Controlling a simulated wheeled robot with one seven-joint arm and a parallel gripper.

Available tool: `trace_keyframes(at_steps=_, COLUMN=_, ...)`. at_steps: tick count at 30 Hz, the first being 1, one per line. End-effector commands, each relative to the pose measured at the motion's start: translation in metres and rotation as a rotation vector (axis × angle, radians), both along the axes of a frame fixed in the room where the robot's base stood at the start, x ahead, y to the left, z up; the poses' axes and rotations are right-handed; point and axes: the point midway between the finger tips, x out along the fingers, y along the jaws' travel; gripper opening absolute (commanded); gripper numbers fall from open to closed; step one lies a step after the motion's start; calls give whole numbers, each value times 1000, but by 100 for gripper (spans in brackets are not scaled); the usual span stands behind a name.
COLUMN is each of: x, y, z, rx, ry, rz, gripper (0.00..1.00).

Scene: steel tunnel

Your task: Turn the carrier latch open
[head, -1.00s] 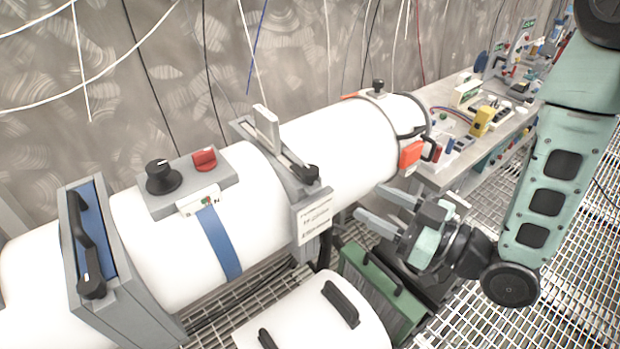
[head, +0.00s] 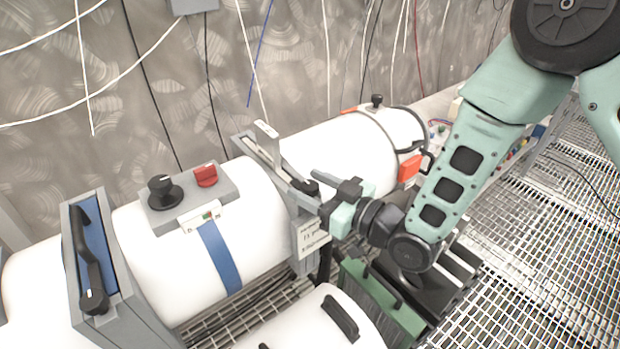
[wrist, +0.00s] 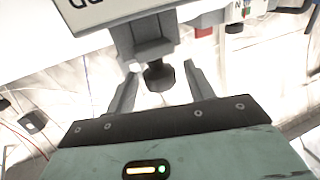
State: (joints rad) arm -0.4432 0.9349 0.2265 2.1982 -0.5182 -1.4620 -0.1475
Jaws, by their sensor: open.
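A grey latch bar (head: 283,166) with a pale upright tab (head: 266,131) and a black knob at its near end lies across the grey collar of the long white cylinder (head: 335,155). I take it as the carrier latch. A label plate (head: 311,237), too small to read, hangs below it. My gripper (head: 317,190) is open at the bar's near end. In the wrist view the black knob (wrist: 159,76) shows ahead, between the two spread fingers of my gripper (wrist: 158,88). No clear contact shows. My gripper partly hides the near end in the head view.
A grey box with a black dial (head: 163,190) and red switch (head: 206,175) sits on the cylinder to the left. A blue-panelled frame (head: 95,255) is farther left. A green crate (head: 375,300) and another white cylinder (head: 310,325) lie below. Cables hang along the wall.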

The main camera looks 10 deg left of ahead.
Motion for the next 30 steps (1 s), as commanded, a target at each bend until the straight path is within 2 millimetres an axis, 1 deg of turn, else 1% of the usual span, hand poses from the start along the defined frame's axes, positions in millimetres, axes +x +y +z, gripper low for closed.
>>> trace_keyframes(at_steps=4, x=2, y=6, z=0, rx=0, ry=1, rz=1, gripper=53)
trace_keyframes(at_steps=11, x=2, y=6, z=-1, rx=0, ry=0, rz=1, gripper=53)
trace_keyframes(at_steps=14, x=2, y=6, z=-1, rx=0, ry=0, rz=1, gripper=28)
trace_keyframes(at_steps=15, x=2, y=6, z=-1, rx=0, ry=0, rz=1, gripper=17)
trace_keyframes(at_steps=16, x=2, y=6, z=-1, rx=0, ry=0, rz=1, gripper=9)
trace_keyframes(at_steps=23, x=3, y=5, z=-1, rx=1, ry=0, rz=7, gripper=9)
trace_keyframes(at_steps=30, x=4, y=5, z=-3, rx=0, ry=-4, rz=82, gripper=9)
